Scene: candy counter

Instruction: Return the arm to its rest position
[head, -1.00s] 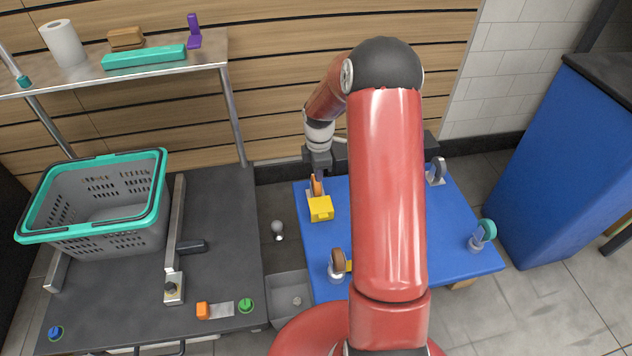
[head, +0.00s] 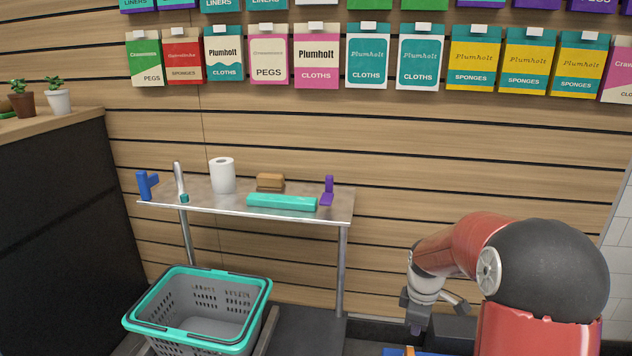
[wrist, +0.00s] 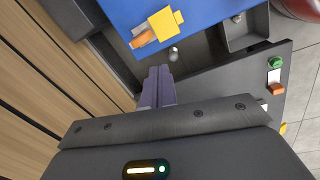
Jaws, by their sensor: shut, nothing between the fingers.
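My gripper (wrist: 158,82) is shut and empty in the wrist view, its two fingers together above the dark counter edge. In the head view my gripper (head: 416,326) hangs down at the end of my red arm, at the lower right, in front of the slatted wall. The blue surface (wrist: 115,12) with a yellow block (wrist: 165,22) and an orange-brown piece (wrist: 143,39) lies beyond the fingertips in the wrist view. A small grey knob (wrist: 173,54) is just past the fingertips.
A grey basket with a teal rim (head: 262,290) stands at lower left. A metal shelf (head: 225,207) behind it holds a paper roll (head: 222,175), a teal box (head: 282,202) and other items. Packets (head: 368,62) hang on the wall above. A dark counter (head: 60,205) is at left.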

